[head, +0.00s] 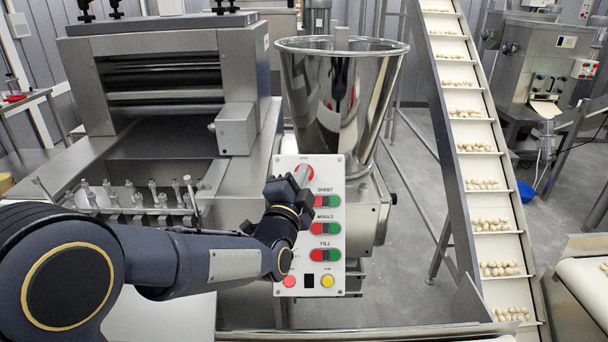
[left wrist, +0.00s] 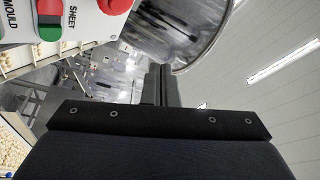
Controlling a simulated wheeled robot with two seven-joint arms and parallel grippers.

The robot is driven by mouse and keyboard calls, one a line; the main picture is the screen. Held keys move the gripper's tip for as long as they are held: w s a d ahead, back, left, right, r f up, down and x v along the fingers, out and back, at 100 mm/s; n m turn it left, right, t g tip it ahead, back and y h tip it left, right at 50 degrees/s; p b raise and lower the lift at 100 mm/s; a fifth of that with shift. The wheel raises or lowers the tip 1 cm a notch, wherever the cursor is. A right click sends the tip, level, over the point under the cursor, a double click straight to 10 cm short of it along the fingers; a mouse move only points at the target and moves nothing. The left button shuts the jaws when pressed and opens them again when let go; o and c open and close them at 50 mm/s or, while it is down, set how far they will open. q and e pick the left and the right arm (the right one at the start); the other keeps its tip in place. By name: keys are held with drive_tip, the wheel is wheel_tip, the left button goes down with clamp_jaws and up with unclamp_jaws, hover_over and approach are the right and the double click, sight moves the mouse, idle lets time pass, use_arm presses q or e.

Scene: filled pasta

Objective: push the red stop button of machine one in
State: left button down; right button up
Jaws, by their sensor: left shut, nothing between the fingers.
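The red stop button (head: 309,170) sits at the top of a white control panel (head: 327,271) on the machine. My left gripper (head: 302,175) is in front of the panel's upper left, its shut, empty fingertips partly covering the button. In the left wrist view the red button (left wrist: 115,4) is cut off by the top edge. There the shut fingers (left wrist: 160,83) appear below and to the right of it. I cannot tell whether the fingertips touch the button or how far in it is. My right gripper is not in view.
Below the stop button are green and red buttons marked SHEET (head: 326,201), MOULD (head: 328,229) and FILL (head: 326,255). A shiny steel hopper (head: 335,90) stands behind the panel. A sloping conveyor (head: 478,147) with pasta pieces runs at the right.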

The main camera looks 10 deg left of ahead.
use_arm(q)
drive_tip(key=w+a+f+b, duration=0.1)
drive_tip(key=w+f+b, duration=0.2)
drive_tip(key=w, duration=0.3)
drive_tip(key=shift+w+a+f, duration=0.15)
drive_tip(key=shift+w+f, duration=0.1)
drive_tip(key=shift+f, duration=0.4)
drive_tip(key=shift+b, duration=0.3)
idle(1.2)
drive_tip(key=shift+w+a+f+b, duration=0.1)
drive_tip(key=shift+w+f+b, duration=0.15)
drive_tip(key=shift+w+b, duration=0.15)
